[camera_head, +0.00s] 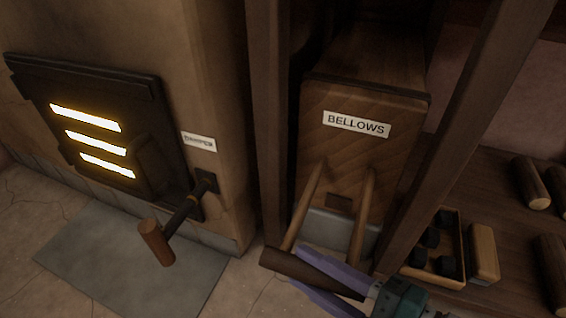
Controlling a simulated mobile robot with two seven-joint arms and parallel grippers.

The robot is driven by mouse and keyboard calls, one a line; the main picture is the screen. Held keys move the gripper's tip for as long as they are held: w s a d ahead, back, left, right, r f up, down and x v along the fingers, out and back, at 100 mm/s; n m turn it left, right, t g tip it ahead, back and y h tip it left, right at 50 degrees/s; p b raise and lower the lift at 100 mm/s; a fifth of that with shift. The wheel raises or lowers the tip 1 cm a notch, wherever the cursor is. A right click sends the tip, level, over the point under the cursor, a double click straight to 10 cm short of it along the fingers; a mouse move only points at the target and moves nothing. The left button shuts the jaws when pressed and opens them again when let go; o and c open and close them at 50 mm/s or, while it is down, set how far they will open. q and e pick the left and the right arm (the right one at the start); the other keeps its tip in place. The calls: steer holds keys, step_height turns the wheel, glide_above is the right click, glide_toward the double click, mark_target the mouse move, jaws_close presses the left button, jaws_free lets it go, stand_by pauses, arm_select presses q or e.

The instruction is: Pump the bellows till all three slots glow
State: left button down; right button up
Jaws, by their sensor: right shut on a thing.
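The wooden bellows box (345,180) carries a BELLOWS label and stands between two dark posts. Two wooden rods run from its front down to a dark crossbar handle (283,264). My right gripper (312,275) has purple fingers and comes in from the lower right. It is shut on the crossbar handle, one finger on each side. The dark furnace door (137,165) is at the left. Its three slots, the top slot (85,118), middle slot (96,143) and bottom slot (107,166), all glow bright yellow-white. My left gripper is not in view.
A lever with a wooden grip (156,243) sticks out from the furnace wall under a small label (199,141), too blurred to read surely. A grey slab (120,265) lies on the floor. A crate of dark lumps (410,265) and several logs (530,183) are at the right.

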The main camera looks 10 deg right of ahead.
jaws_close()
stand_by(0.8)
